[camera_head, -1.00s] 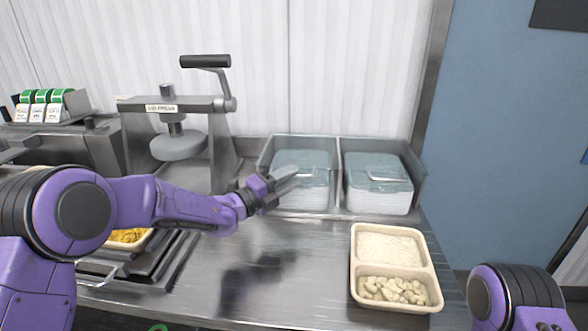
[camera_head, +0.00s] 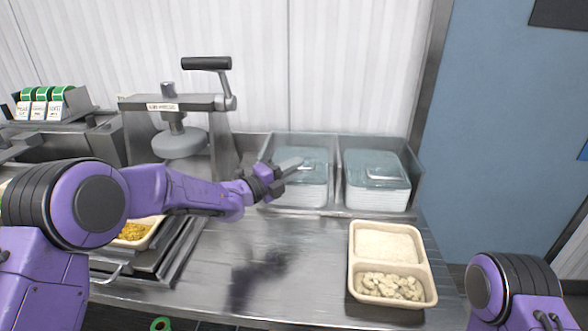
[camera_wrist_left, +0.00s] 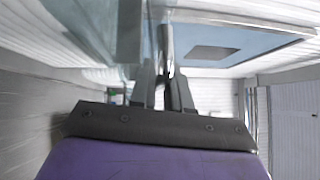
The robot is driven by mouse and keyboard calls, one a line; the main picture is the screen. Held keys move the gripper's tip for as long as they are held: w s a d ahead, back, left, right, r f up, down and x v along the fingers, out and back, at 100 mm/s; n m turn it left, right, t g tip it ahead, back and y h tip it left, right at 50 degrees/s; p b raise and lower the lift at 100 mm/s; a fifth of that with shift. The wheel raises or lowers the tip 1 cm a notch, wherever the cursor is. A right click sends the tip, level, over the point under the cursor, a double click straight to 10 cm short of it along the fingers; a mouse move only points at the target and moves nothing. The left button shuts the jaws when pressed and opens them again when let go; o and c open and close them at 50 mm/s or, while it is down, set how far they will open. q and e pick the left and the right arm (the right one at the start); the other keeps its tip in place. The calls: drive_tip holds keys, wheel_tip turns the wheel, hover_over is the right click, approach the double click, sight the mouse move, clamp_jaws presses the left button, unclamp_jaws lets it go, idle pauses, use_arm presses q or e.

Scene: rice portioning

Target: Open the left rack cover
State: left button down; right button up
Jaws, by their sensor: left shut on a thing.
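The left rack (camera_head: 298,199) stands against the back wall and holds a stack of white trays. Its translucent bluish cover (camera_head: 316,159) lies over the top; I cannot tell whether it is slightly raised. My left gripper (camera_head: 290,164) reaches it from the left and is shut on the cover's handle. In the left wrist view the fingers (camera_wrist_left: 168,88) close around the upright metal handle (camera_wrist_left: 166,42), beside the bluish cover panel (camera_wrist_left: 225,42). The gripper hides most of the handle in the head view. My right gripper is out of view; only part of my right arm shows at lower right.
A similar covered right rack (camera_head: 378,200) stands close beside it. A two-compartment tray (camera_head: 352,262) with rice and pale pieces lies on the steel counter (camera_head: 300,255) in front. A press (camera_head: 190,103) stands left of the racks. The middle of the counter is clear.

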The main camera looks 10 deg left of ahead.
use_arm(q)
drive_tip(key=w+r+p, duration=0.2)
drive_tip(key=r+p, duration=0.2)
drive_tip(key=r, duration=0.3)
drive_tip(key=w+r+n+g+y+p, duration=0.1)
drive_tip(key=w+r+p, duration=0.2)
drive_tip(key=r, duration=0.5)
drive_tip(key=shift+w+r+n+p, duration=0.15)
drive_tip(key=shift+r+n+p, duration=0.15)
drive_tip(key=shift+p, duration=0.55)
drive_tip(key=shift+f, duration=0.1)
drive_tip(key=c, duration=1.2)
unclamp_jaws()
drive_tip(key=shift+s+a, duration=0.15)
drive_tip(key=shift+s, duration=0.05)
